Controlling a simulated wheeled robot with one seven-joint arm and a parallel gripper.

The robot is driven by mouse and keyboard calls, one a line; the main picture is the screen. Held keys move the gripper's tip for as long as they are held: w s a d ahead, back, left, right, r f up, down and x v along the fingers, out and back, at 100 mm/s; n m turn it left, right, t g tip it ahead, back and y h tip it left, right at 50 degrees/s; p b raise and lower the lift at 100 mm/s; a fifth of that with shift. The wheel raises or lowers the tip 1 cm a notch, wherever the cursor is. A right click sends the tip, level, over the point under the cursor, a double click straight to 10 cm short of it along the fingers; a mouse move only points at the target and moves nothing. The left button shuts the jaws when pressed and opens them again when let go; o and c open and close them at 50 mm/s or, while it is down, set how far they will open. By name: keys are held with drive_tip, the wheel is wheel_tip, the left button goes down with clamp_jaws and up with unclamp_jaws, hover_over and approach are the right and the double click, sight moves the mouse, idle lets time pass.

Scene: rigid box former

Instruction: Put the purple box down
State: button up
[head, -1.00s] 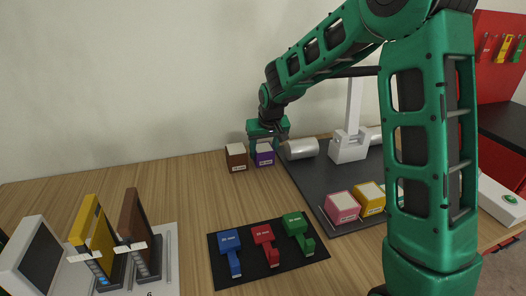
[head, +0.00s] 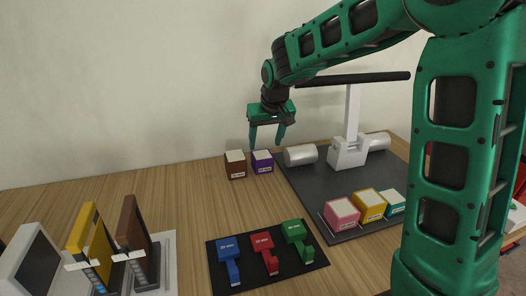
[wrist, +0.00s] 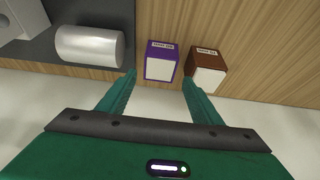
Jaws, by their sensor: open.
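The purple box (head: 262,162) stands upright on the wooden table near the wall, beside the brown box (head: 236,164). It also shows in the wrist view (wrist: 161,62), below and between my fingers. My gripper (head: 266,143) is open and empty above the purple box, its fingers spread and clear of it. In the wrist view my gripper (wrist: 158,82) shows two green fingers apart with nothing between them.
A dark mat (head: 310,193) to the right bears a grey stand (head: 348,150), silver cylinders (head: 300,155) and pink, yellow and teal boxes. Blue, red and green tools lie on a black mat (head: 304,268) in front. Open table lies left of the brown box.

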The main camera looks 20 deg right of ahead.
drive_tip(key=shift+v, duration=1.45)
drive_tip(key=s+d+m+g+h, duration=0.1)
drive_tip(key=s+d+m, duration=0.1)
drive_tip(key=s+d, duration=0.75)
drive_tip(key=s+d+m+g, duration=0.2)
drive_tip(key=s+d, duration=0.4)
drive_tip(key=s, duration=0.6)
drive_tip(key=s+d+f+m, duration=0.1)
drive_tip(key=s+f, duration=0.1)
drive_tip(key=s, duration=0.7)
drive_tip(key=s+d+f+m+g+y, duration=0.1)
drive_tip(key=s+f, duration=0.2)
drive_tip(key=s, duration=0.6)
drive_tip(key=shift+s, duration=0.3)
